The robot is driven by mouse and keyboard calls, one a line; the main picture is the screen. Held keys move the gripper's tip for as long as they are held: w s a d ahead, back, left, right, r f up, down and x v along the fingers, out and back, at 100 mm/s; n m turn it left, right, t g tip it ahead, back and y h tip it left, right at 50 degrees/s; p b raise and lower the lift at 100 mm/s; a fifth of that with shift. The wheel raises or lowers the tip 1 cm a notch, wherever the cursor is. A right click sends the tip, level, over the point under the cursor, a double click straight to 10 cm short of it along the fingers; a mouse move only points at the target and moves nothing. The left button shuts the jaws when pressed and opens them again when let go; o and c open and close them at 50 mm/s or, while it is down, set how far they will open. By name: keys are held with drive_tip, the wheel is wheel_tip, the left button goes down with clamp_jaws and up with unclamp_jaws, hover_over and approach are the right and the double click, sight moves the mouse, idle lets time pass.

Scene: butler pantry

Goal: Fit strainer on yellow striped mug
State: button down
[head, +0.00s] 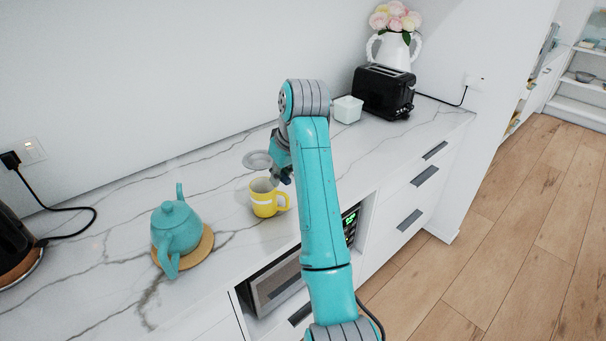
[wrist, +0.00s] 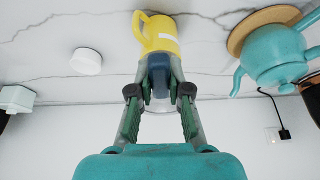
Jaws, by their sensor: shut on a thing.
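The yellow striped mug (head: 263,204) stands upright on the marble counter, handle to the right; in the wrist view (wrist: 158,36) it is just beyond my fingertips. My gripper (head: 281,178) is beside and above the mug. In the wrist view its two fingers (wrist: 159,93) are shut on the strainer, whose dark blue-grey part (wrist: 160,76) shows between them. The strainer's pale round bowl (head: 257,160) shows in the head view behind the mug's rim, apparently above the counter. It does not look seated on the mug. The exact grip is partly hidden.
A teal teapot (head: 176,228) on a round wooden board (head: 203,250) stands left of the mug. A white round object (wrist: 86,61) lies on the counter. A white box (head: 347,110) and black toaster (head: 384,92) stand at the back right. A wall runs behind.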

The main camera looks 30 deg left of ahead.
drive_tip(key=shift+f, duration=2.4)
drive_tip(key=shift+f, duration=1.65)
idle(0.5)
drive_tip(key=c, duration=0.6)
unclamp_jaws()
drive_tip(key=shift+o, duration=0.2)
drive_tip(key=shift+r, duration=0.1)
drive_tip(key=shift+r, duration=3.4)
drive_tip(key=shift+d, duration=0.1)
